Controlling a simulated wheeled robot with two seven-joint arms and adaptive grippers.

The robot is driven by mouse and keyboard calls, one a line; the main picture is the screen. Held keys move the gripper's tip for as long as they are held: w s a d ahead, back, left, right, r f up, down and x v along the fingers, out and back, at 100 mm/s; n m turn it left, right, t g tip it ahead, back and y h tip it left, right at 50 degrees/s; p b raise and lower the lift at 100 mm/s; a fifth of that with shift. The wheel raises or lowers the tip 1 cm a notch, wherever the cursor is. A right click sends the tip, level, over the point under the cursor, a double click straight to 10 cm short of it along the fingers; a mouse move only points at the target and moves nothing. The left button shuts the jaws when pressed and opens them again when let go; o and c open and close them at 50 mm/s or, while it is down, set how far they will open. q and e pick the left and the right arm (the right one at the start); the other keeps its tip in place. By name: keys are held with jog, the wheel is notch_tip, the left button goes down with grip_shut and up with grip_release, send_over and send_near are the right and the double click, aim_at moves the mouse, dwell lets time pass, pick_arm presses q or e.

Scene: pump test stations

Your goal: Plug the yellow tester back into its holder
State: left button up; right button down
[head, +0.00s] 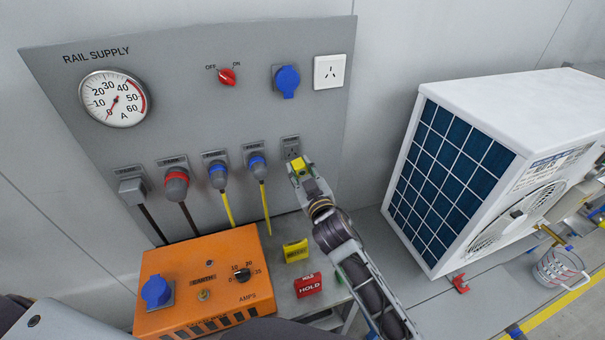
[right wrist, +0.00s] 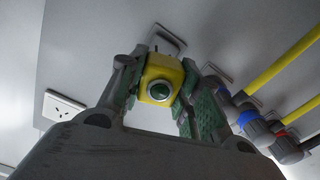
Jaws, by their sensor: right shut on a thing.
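The yellow tester (head: 299,165) is in my right gripper (head: 302,170), just in front of the rightmost socket of the panel's lower row. That socket is the holder (head: 291,147), a grey plate with dark slots. In the right wrist view the yellow tester (right wrist: 160,80) shows a round green button facing the camera, with the green finger pads (right wrist: 165,88) on both sides of it. The holder's plate (right wrist: 168,38) shows behind it. I cannot tell whether the tester's pins touch or enter the slots. My left gripper is not in view.
Several plugs with cables, such as the blue one (head: 257,165), sit left of the holder. An orange box (head: 205,280), a yellow block (head: 295,251) and a red HOLD block (head: 308,285) stand below. A white pump unit (head: 490,110) stands to the right.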

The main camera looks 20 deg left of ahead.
jog(key=shift+b+x, duration=0.7)
jog(key=shift+x, duration=1.4)
jog(key=shift+w+a+p, duration=0.35)
jog(key=shift+w+a, duration=0.05)
jog(key=shift+w, duration=0.1)
dwell(2.9)
dwell(0.3)
jog(key=c, duration=0.9)
grip_release()
jog(key=shift+c, duration=0.2)
jog(key=shift+s, duration=0.1)
jog(key=shift+v, duration=5.95)
